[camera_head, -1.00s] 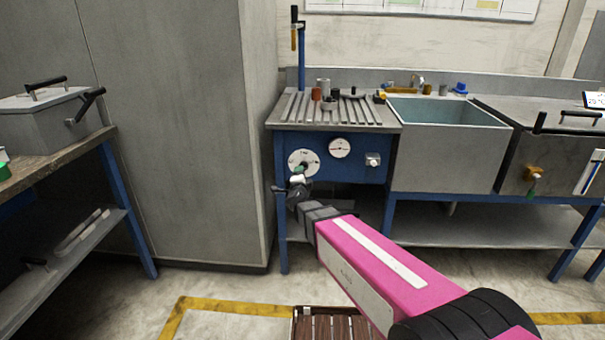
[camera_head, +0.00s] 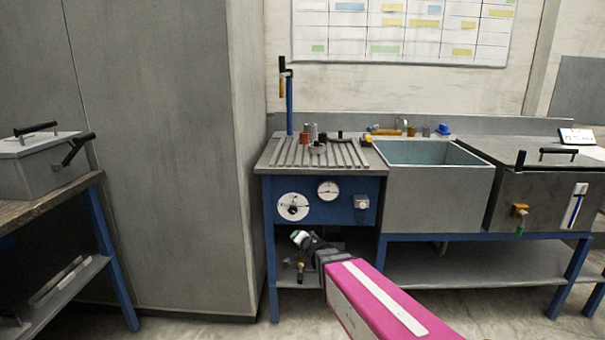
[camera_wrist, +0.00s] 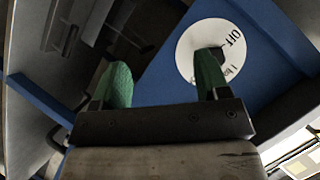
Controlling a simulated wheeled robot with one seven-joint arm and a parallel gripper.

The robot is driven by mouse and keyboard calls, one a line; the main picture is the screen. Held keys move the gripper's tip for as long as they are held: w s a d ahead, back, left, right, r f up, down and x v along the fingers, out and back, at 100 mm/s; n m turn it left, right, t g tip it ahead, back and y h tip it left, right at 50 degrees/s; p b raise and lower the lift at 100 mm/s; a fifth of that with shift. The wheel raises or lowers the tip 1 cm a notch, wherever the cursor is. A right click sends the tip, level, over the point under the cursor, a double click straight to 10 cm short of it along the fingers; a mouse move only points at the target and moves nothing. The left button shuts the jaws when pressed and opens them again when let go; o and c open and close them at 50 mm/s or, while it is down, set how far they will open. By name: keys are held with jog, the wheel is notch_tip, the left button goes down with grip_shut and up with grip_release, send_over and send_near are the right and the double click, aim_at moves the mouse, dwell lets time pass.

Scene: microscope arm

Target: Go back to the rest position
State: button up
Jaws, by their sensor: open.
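My gripper (camera_head: 299,239) is in front of the blue workbench, just below the left round dial, at the end of my pink arm. In the wrist view my gripper (camera_wrist: 160,85) shows two green fingertips spread apart with nothing between them. The white round dial (camera_head: 292,207) with a dark knob sits on the blue front panel. In the wrist view the dial (camera_wrist: 185,55) bears the letters "OFF" and lies behind the right fingertip. I cannot tell the exact gap between fingertip and knob.
A second dial (camera_head: 328,190) and a small switch (camera_head: 361,202) are to the right on the panel. A sink (camera_head: 437,197) and a grey lidded unit (camera_head: 545,195) stand further right. A tall grey cabinet (camera_head: 160,150) is close on the left. Open floor lies in front.

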jog(key=s+d+f+n+g+h, duration=0.2)
jog(key=s+d+g, duration=0.4)
jog(key=s+d, duration=0.3)
jog(key=s+d+f+n+g+h, duration=0.2)
jog(key=s+d+f+n+g, duration=0.2)
jog(key=s+d, duration=0.6)
jog(key=shift+s+d+f+g, duration=0.3)
jog(key=shift+s+f+g, duration=0.2)
jog(key=shift+f+g, duration=0.45)
